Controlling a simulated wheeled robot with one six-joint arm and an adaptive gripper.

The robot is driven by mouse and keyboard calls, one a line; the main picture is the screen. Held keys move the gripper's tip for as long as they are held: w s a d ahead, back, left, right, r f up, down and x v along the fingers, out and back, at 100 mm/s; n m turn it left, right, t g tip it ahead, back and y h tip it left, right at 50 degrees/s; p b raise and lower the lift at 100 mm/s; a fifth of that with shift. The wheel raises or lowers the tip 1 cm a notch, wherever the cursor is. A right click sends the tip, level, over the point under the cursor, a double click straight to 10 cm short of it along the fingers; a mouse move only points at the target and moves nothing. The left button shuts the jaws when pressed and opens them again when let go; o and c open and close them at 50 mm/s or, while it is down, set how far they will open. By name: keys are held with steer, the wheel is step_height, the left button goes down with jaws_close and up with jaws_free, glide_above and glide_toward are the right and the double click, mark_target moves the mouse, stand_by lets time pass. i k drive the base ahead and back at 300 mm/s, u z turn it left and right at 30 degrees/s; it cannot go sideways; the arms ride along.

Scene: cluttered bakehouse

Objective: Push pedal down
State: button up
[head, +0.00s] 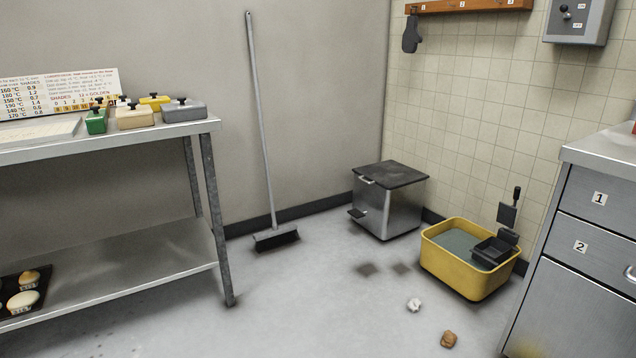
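A metal bin (387,208) with a flat dark lid (392,174) stands on the floor in the corner, in the head view. The lid is down. A small light handle (367,181) shows at the lid's left edge. Nothing touches the pedal. My gripper is not in view.
A crumpled white piece (414,305) and a brown piece (448,339) lie on the floor.

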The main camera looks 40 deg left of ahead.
mark_target(355, 213)
steer(key=u, duration=1.75)
steer(key=i, duration=3.8)
steer(key=z, duration=0.35)
steer(key=i, duration=0.45)
steer(key=z, duration=0.15)
